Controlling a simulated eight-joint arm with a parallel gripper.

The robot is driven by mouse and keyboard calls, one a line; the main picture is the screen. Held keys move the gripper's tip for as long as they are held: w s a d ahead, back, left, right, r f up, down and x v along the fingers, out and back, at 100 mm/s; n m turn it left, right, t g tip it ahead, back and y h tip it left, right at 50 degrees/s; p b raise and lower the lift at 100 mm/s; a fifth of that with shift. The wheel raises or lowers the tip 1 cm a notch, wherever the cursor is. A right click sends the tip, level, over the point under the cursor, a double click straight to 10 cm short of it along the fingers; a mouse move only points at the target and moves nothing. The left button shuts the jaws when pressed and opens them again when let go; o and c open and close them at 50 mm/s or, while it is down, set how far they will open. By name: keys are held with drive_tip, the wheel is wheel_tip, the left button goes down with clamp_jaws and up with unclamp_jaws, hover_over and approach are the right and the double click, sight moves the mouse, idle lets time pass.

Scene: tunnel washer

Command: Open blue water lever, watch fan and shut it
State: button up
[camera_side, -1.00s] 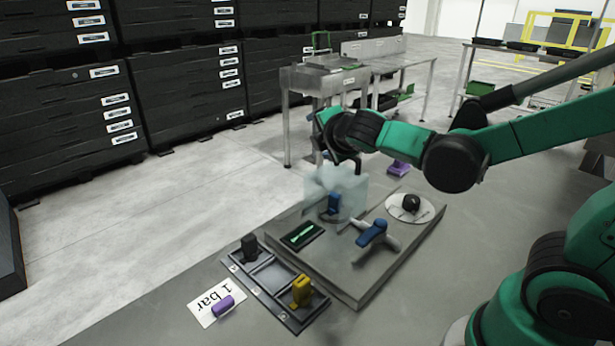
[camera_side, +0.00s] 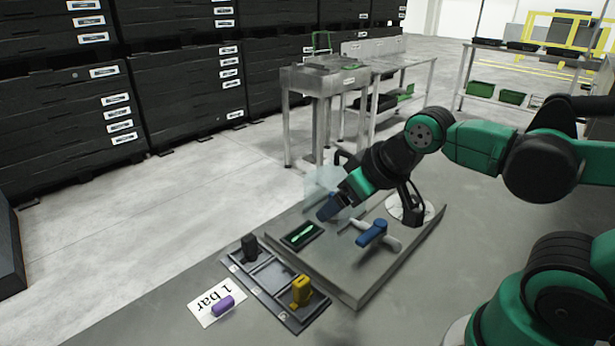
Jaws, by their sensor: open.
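The blue lever (camera_side: 373,233) sits on a pale pipe fitting on the grey raised plate (camera_side: 352,285), its handle slanting toward the lower left. My gripper (camera_side: 410,207) is open, low over the right rear of the plate, behind and to the right of the lever and apart from it. Its dark fingers overlap the white disc (camera_side: 392,209), so the disc's black hub is hard to make out. A second blue part (camera_side: 328,208) shows at the translucent box (camera_side: 322,180), partly covered by my wrist. I cannot tell whether a fan is turning.
A green-lit dark panel (camera_side: 301,236) is on the plate's left. In front lies a dark tray (camera_side: 272,274) with a black block (camera_side: 249,247) and a yellow block (camera_side: 301,290). A purple piece (camera_side: 223,305) rests on a "1 bar" card (camera_side: 207,310).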

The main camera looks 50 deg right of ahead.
idle(0.4)
drive_tip(key=shift+c, duration=1)
drive_tip(key=shift+d+m, duration=0.1)
drive_tip(key=shift+m, duration=0.2)
drive_tip(key=shift+c, duration=0.5)
drive_tip(key=m+g, duration=0.6)
drive_tip(key=m, duration=0.8)
hover_over(366, 236)
drive_tip(key=shift+w+a+f, duration=0.15)
drive_tip(key=shift+a+f, duration=0.1)
drive_tip(key=shift+f, duration=0.3)
drive_tip(key=shift+w+a+f, duration=0.1)
drive_tip(key=shift+a+f, duration=0.1)
drive_tip(key=shift+f, duration=0.3)
drive_tip(key=m, duration=0.2)
drive_tip(key=d+m+g, duration=0.1)
drive_tip(key=shift+s+f, duration=0.25)
drive_tip(key=shift+f, duration=2.85)
